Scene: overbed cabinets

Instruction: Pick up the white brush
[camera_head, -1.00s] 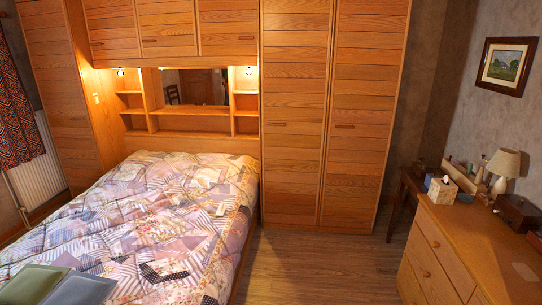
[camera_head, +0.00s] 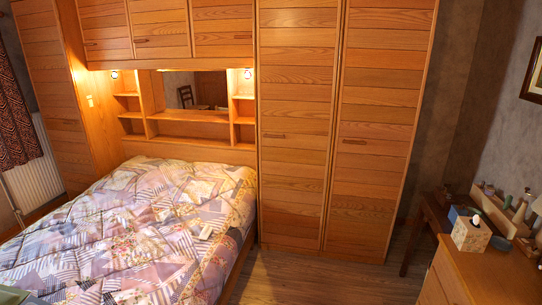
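A small whitish object (camera_head: 205,232) lies on the patchwork quilt near the right side of the bed (camera_head: 130,235). It may be the white brush, but it is too small to tell for sure. Nothing touches it except the quilt. Neither of my grippers shows in the head view.
Tall wooden wardrobes (camera_head: 340,140) stand behind the bed, with a shelf niche (camera_head: 190,115) at its head. A wooden dresser (camera_head: 465,280) at the right holds a tissue box (camera_head: 471,234) and small items. Wooden floor (camera_head: 325,280) lies open between bed and dresser.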

